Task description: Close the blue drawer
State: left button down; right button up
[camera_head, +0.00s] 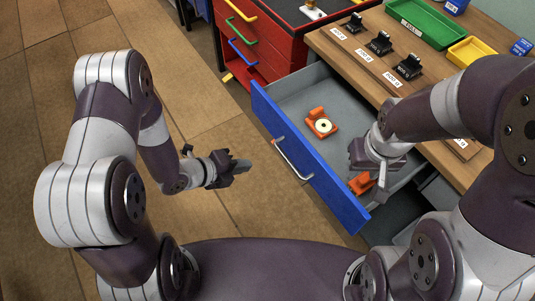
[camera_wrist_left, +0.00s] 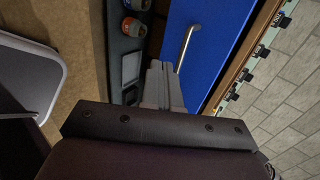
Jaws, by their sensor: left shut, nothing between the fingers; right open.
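The blue drawer (camera_head: 310,165) is pulled out from under the wooden counter, its grey inside showing. A silver bar handle (camera_head: 290,160) is on its blue front. In the left wrist view the blue front (camera_wrist_left: 222,40) and handle (camera_wrist_left: 187,45) also show. My left gripper (camera_head: 243,167) is shut and empty, in front of the drawer front and left of the handle, apparently apart from it. Its closed fingers (camera_wrist_left: 163,85) show in the left wrist view. My right gripper (camera_head: 375,180) is open over the drawer's near right part; its fingertips are partly hidden.
An orange item with a pale disc (camera_head: 321,123) and another orange item (camera_head: 361,184) lie in the drawer. The counter (camera_head: 345,62) holds several black stands, a green tray (camera_head: 427,22) and a yellow tray (camera_head: 469,51). A red cabinet (camera_head: 280,45) stands behind. Floor left is clear.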

aim_at(348, 126)
pick_arm(q)
jog(key=w+d+f, duration=0.2)
jog(key=w+d, duration=0.3)
jog(key=d, duration=0.2)
jog(key=shift+f+p, duration=0.3)
jog(key=shift+p, duration=0.1)
pick_arm(e)
jog(key=shift+d+r, duration=0.2)
jog(key=shift+r, duration=0.1)
